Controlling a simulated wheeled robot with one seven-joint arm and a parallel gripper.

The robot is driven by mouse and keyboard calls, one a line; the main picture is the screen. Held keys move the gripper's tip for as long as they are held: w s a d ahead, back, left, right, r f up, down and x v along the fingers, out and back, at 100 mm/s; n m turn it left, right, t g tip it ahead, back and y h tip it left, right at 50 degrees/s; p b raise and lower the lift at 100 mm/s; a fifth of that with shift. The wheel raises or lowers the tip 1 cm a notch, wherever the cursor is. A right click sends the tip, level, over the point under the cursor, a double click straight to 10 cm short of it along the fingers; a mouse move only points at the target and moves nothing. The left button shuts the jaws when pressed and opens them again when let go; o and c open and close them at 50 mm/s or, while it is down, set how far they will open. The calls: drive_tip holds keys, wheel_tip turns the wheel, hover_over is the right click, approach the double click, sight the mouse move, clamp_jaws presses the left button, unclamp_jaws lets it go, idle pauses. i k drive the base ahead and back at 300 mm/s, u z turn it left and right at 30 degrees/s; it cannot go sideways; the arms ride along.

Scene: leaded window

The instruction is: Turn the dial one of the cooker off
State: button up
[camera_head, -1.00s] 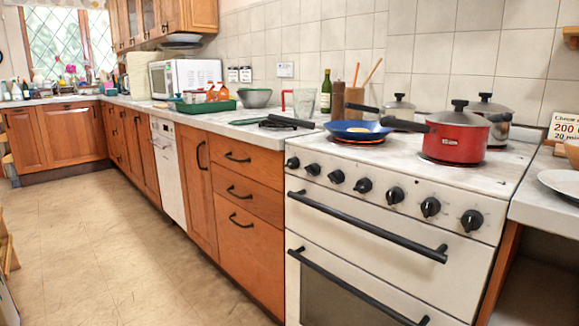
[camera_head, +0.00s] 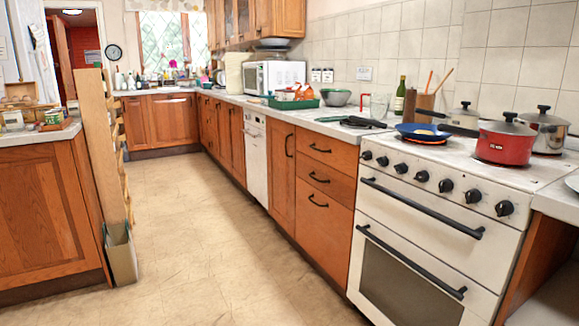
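The white cooker (camera_head: 414,230) stands at the right of the head view. A row of several black dials runs along its front edge, from the leftmost dial (camera_head: 367,155) to the rightmost dial (camera_head: 504,208). I cannot read any markings that show which is dial one. A blue frying pan (camera_head: 423,131) sits on a glowing red ring at the back left of the hob. A red saucepan (camera_head: 504,146) with a lid stands on the hob to its right. My gripper is not in view.
Open tiled floor (camera_head: 225,235) lies in front of the cooker. A wooden cabinet (camera_head: 45,220) and a tall wooden rack (camera_head: 100,150) with a bin (camera_head: 121,256) stand at the left. The oven handles (camera_head: 421,207) stick out below the dials.

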sight(367, 154)
drive_tip(key=u, duration=1.15)
drive_tip(key=i, duration=2.25)
drive_tip(key=z, duration=0.8)
